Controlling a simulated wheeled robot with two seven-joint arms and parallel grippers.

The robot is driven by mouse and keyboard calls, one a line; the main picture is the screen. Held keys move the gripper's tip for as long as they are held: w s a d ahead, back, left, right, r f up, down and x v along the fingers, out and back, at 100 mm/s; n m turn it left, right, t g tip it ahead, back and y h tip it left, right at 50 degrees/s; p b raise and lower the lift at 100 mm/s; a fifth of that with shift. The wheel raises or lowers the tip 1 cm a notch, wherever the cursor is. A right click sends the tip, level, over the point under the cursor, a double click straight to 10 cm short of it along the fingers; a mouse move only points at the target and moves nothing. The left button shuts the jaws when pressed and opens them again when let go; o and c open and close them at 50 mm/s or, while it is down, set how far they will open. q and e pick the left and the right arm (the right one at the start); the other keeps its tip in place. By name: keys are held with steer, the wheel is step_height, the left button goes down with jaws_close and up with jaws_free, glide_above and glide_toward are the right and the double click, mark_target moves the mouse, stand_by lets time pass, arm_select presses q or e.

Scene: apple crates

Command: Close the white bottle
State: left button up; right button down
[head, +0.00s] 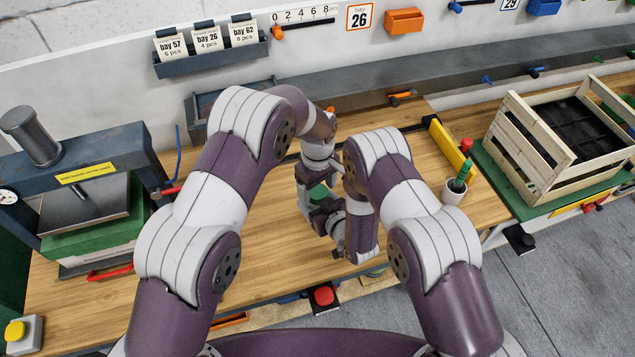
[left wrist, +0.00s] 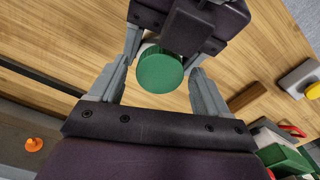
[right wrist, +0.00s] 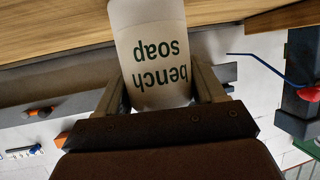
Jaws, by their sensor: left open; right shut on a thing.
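The white bottle (right wrist: 152,50), lettered "bench soap", is between the fingers of my right gripper (right wrist: 162,88), which is shut on its body. The lettering is upside down in the right wrist view. A green round cap (left wrist: 160,70) is at the bottle's end in the left wrist view, with a little white showing behind its edge. I cannot tell how tightly it sits. My left gripper (left wrist: 160,82) is open, its fingers on either side of the cap with gaps. In the head view the cap (head: 318,193) is a small green patch, and my arms hide most of the bottle.
The wooden bench (head: 270,250) is clear around the grippers. A press (head: 85,190) stands at left. A white cup (head: 454,191) with marker-like things and a slatted crate (head: 520,150) stand at right. A red button (head: 323,295) is at the front edge.

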arm_select(q)
steer(key=c, duration=1.1)
steer(key=m, duration=1)
steer(key=o, duration=1.2)
steer(key=shift+c, duration=0.2)
steer(key=shift+r, duration=2.3)
